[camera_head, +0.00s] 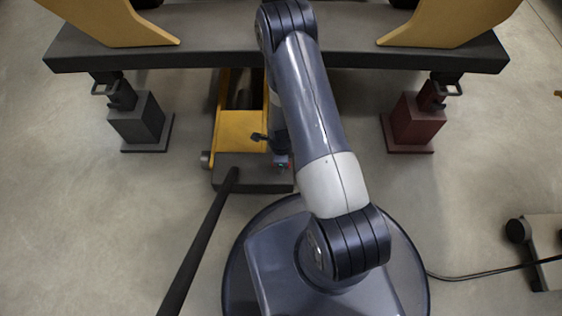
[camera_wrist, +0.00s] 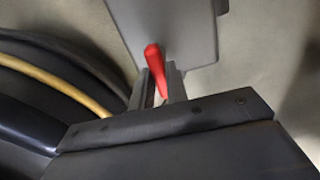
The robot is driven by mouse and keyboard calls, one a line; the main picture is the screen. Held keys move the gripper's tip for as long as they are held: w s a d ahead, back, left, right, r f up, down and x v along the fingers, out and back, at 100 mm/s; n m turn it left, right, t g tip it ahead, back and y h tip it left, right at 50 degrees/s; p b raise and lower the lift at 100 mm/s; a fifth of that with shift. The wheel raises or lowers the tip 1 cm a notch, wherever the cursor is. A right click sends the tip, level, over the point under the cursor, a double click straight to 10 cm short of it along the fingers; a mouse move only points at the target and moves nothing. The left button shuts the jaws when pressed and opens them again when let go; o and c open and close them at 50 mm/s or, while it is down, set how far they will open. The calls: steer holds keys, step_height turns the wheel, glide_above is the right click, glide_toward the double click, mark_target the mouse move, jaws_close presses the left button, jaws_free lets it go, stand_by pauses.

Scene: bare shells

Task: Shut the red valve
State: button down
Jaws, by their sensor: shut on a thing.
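The red valve (camera_wrist: 153,60) shows in the wrist view as a slim red handle. It stands up between the fingers of my gripper (camera_wrist: 162,82), in front of a flat grey surface. My gripper is shut on the handle, and the handle's lower part lies between the fingers. In the head view my gripper (camera_head: 281,160) is small and partly hidden behind my arm, over the dark end of a yellow floor jack (camera_head: 240,126).
A long black bar (camera_head: 202,240) slants from the jack to the bottom edge. A dark beam (camera_head: 180,58) spans the top. A grey stand (camera_head: 137,119) is at left and a dark red stand (camera_head: 415,122) at right. Open floor lies on both sides.

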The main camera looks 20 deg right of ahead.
stand_by(0.3)
steer(key=c, duration=1.4)
jaws_free()
step_height(320, 180, up, 11)
steer(key=p, duration=0.4)
steer(key=shift+f, duration=0.15)
step_height(320, 180, down, 11)
steer(key=b, duration=0.4)
steer(key=shift+r, duration=0.2)
